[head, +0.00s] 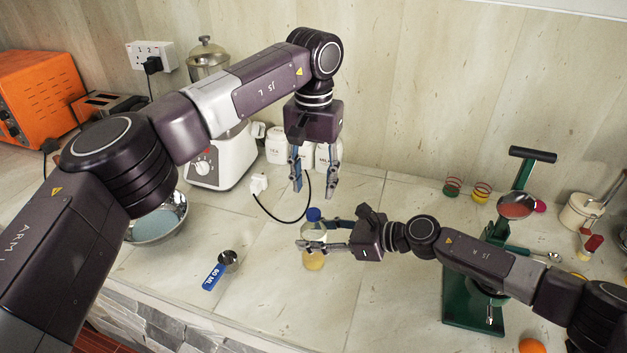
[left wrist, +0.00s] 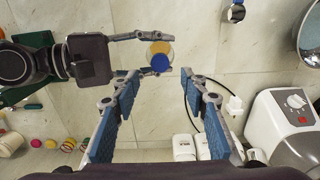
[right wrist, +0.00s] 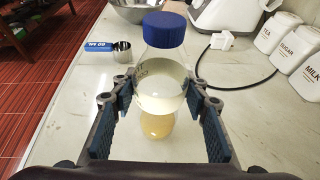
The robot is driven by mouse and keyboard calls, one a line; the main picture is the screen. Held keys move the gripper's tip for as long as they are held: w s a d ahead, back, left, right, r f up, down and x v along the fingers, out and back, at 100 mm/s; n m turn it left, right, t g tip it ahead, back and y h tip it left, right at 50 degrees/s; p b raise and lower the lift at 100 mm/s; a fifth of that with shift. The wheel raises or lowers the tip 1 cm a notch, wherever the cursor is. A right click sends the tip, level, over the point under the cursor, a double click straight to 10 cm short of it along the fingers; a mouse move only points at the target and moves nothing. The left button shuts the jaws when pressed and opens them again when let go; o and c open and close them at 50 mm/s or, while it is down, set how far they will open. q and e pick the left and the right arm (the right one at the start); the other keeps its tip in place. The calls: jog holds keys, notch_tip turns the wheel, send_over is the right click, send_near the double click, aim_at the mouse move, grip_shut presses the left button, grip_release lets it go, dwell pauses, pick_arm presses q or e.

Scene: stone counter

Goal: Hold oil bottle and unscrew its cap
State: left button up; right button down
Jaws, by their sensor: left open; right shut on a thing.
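The oil bottle (head: 314,233) is a clear bottle with yellowish contents and a blue cap (head: 314,214). It stands upright at the middle of the counter. My right gripper (head: 303,245) is shut on its body from the right; in the right wrist view the fingers lie on both sides of the bottle (right wrist: 160,85), with the blue cap (right wrist: 164,29) on top. My left gripper (head: 314,190) is open and empty, pointing down above the bottle. In the left wrist view the blue cap (left wrist: 161,64) lies below and beyond the open left fingertips (left wrist: 168,80).
A blue-handled measuring scoop (head: 214,277) lies left of the bottle. A metal bowl (head: 160,222) and a white appliance (head: 222,162) stand at the left, with white canisters (head: 276,146) behind. A green press (head: 470,290) stands at the right.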

aim_at(313, 212)
pick_arm(q)
notch_tip(313, 212, down, 7)
jog(key=shift+f, duration=0.1)
dwell(0.3)
grip_shut()
dwell(0.5)
